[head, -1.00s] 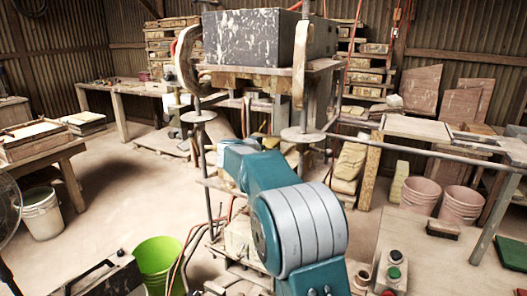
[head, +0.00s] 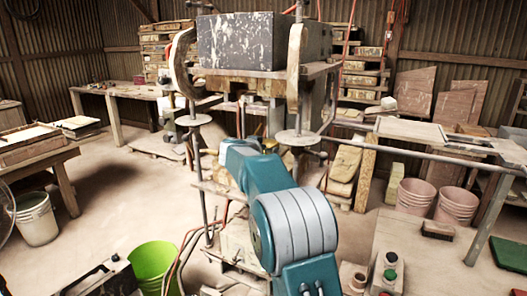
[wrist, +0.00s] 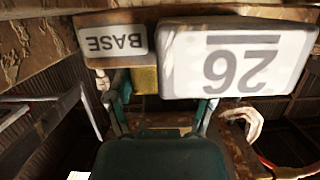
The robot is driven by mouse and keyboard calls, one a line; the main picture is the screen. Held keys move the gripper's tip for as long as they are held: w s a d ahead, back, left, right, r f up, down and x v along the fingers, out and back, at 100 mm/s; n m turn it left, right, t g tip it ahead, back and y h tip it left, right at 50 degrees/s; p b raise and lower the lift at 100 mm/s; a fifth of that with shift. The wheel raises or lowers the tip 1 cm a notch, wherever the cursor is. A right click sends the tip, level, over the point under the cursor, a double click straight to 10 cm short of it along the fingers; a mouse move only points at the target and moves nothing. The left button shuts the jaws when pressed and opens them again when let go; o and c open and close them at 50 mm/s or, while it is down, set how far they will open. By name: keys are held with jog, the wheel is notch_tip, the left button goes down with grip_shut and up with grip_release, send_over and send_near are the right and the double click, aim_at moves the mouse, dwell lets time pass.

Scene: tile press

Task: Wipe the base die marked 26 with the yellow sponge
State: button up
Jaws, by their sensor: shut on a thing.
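In the wrist view, a white plate with a black 26 (wrist: 238,62) and a smaller plate reading BASE (wrist: 113,41) show upside down on a worn brown front. The yellow sponge (wrist: 145,79) is between the fingers of my gripper (wrist: 152,92), which is shut on it. The 26 plate covers part of the sponge. The sponge is close to the brown front below the BASE plate; I cannot tell whether it touches. In the head view, my arm reaches into the press, whose lower part hides most of the gripper.
The press carries a large speckled grey block (head: 237,42) above my arm. Its posts stand close on both sides. A green bucket (head: 155,266) and hoses are at the lower left. A button box (head: 387,270) and a brush (head: 437,230) are on the bench at right.

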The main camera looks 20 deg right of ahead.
jog(key=shift+w+d+f, duration=0.15)
jog(key=shift+w+d, duration=0.5)
jog(key=shift+d, duration=0.15)
jog(key=shift+s+a, duration=0.9)
jog(key=shift+a, duration=0.2)
jog(key=shift+w+d+r, duration=0.1)
jog(key=shift+r, duration=0.1)
jog(key=shift+x, duration=1.3)
jog(key=shift+r, duration=0.15)
jog(key=shift+s+a, duration=0.8)
jog(key=shift+a, duration=0.25)
